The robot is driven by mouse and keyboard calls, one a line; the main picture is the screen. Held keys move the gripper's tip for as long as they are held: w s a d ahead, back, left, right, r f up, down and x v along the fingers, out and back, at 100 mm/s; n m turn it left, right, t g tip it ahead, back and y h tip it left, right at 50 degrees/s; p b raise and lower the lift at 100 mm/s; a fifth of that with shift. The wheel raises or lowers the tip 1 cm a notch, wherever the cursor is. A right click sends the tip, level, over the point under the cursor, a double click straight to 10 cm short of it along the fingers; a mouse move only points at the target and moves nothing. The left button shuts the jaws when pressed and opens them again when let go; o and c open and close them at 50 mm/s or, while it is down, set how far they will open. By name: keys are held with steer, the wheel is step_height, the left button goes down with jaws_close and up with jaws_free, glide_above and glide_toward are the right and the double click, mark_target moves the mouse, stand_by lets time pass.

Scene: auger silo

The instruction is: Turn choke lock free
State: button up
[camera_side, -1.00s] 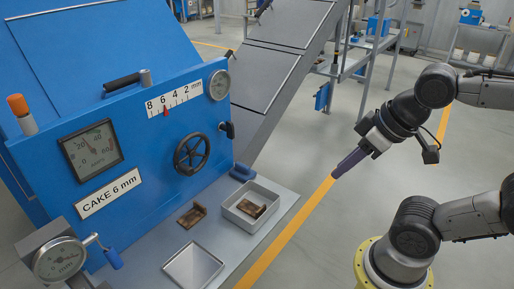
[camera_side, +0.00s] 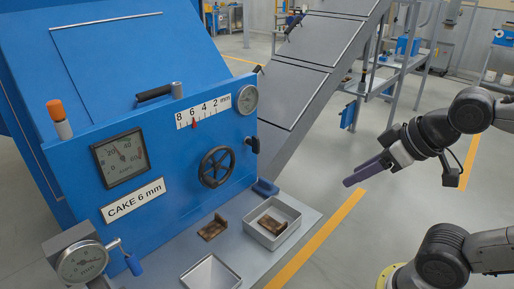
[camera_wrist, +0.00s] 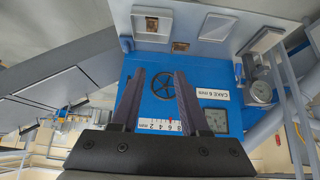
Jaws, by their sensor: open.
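A blue panel (camera_side: 80,165) carries a black handwheel (camera_side: 216,167) below a millimetre scale (camera_side: 203,110) with a red pointer. A small black knob (camera_side: 252,144) sits at the panel's right edge. I cannot tell which part is the choke lock. My gripper (camera_side: 350,181) is open and empty, in the air to the right of the panel, well apart from it. Its two long purple fingers point left. In the wrist view the panel appears upside down, and the handwheel (camera_wrist: 163,84) shows between my fingers (camera_wrist: 160,72). The small knob is not clear there.
A grey chute (camera_side: 300,75) rises behind. Floor between panel and gripper is clear.

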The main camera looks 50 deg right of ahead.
mark_target(259, 147)
steer(key=w+d+r+n+t, duration=0.1)
steer(key=w+r+t, duration=0.45)
steer(key=w, duration=0.55)
steer(key=w+d+r+n+t, duration=0.1)
steer(key=w+r+t, duration=0.4)
steer(key=w, duration=0.6)
steer(key=w+d+f+n+t+y, duration=0.1)
steer(key=w+d+f+t+y, duration=0.15)
steer(key=w+f, duration=0.45)
steer(key=s+d+f+m+g+h, duration=0.15)
steer(key=d+f, duration=0.25)
steer(key=f, duration=0.6)
steer(key=s+d+f+m+g+h, duration=0.15)
steer(key=d+f, duration=0.25)
steer(key=f, duration=0.6)
steer(key=shift+t+y, duration=0.3)
steer(key=shift+y, duration=0.05)
steer(key=w, duration=1.3)
steer(key=shift+w+a, duration=0.1)
steer(key=shift+w, duration=0.15)
steer(key=shift+r, duration=0.1)
jaws_close()
